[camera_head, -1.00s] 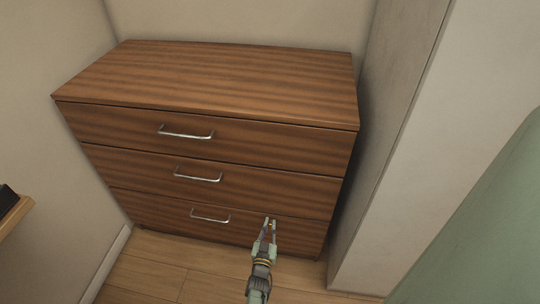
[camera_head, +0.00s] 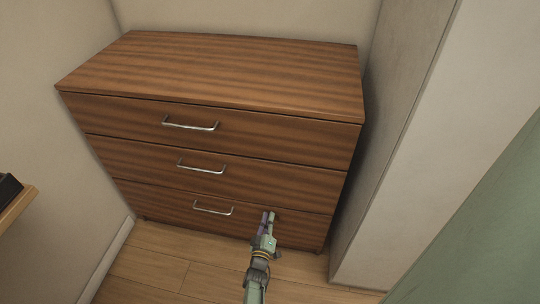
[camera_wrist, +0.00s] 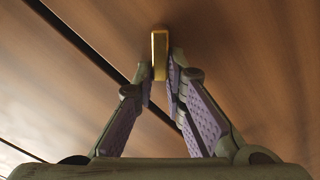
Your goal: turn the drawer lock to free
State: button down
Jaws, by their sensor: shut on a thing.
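The drawer lock (camera_wrist: 160,48) is a small brass-coloured turn piece on the wooden drawer front. It stands nearly upright in the wrist view, with its upper part showing above the fingertips. My gripper (camera_wrist: 162,76) is shut on its lower part, one finger on each side. In the head view my gripper (camera_head: 269,215) is at the right part of the bottom drawer (camera_head: 170,206), to the right of that drawer's handle (camera_head: 213,211). The lock is too small and too covered by the fingers to make out there. All the drawers look closed.
The wooden chest (camera_head: 220,70) has two more drawers above, each with a metal handle. A pale wall panel (camera_head: 400,150) stands close on its right. A small shelf (camera_head: 17,207) with a dark object juts in at the left. The floor (camera_head: 165,268) in front is clear.

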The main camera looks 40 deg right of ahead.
jog(key=shift+w+a+f+n, duration=0.1)
jog(key=shift+f+n, duration=0.1)
jog(key=shift+n, duration=1.15)
jog(key=shift+w+f+n, duration=0.1)
jog(key=shift+f+n, duration=0.1)
jog(key=shift+n, duration=1.2)
jog(key=shift+a+f+n, duration=0.1)
jog(key=shift+f+n, duration=0.1)
jog(key=shift+n, duration=1.15)
jog(key=c, duration=1.6)
grip_release()
jog(key=shift+c, duration=0.2)
